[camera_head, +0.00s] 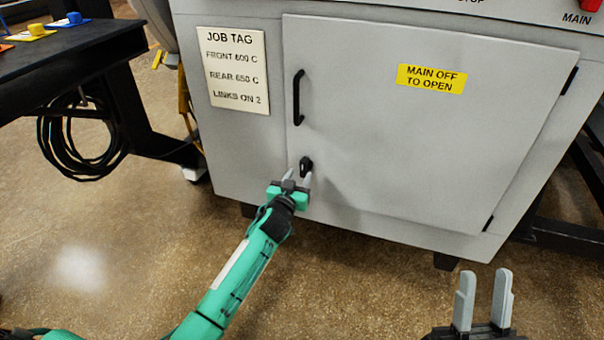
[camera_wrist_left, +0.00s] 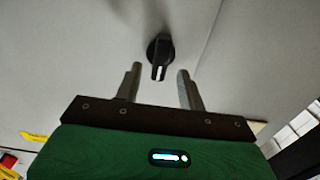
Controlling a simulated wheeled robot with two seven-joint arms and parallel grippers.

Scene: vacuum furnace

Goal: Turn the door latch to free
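The door latch is a small black knob (camera_head: 306,164) low on the left side of the grey cabinet door (camera_head: 400,150), below a black bar handle (camera_head: 298,97). In the left wrist view the latch (camera_wrist_left: 159,55) shows a white mark on its lower end. My left gripper (camera_head: 298,178) is open just below the latch. In the left wrist view its two fingers (camera_wrist_left: 157,84) are apart, with the latch between and slightly beyond their tips; I see no contact. My right gripper (camera_head: 486,280) is open and empty at the lower right, away from the door.
A job tag (camera_head: 234,70) is on the panel left of the door, and a yellow "MAIN OFF TO OPEN" label (camera_head: 431,79) is on the door. A black table (camera_head: 60,62) with coiled cable (camera_head: 78,138) stands at the left. The floor in front is clear.

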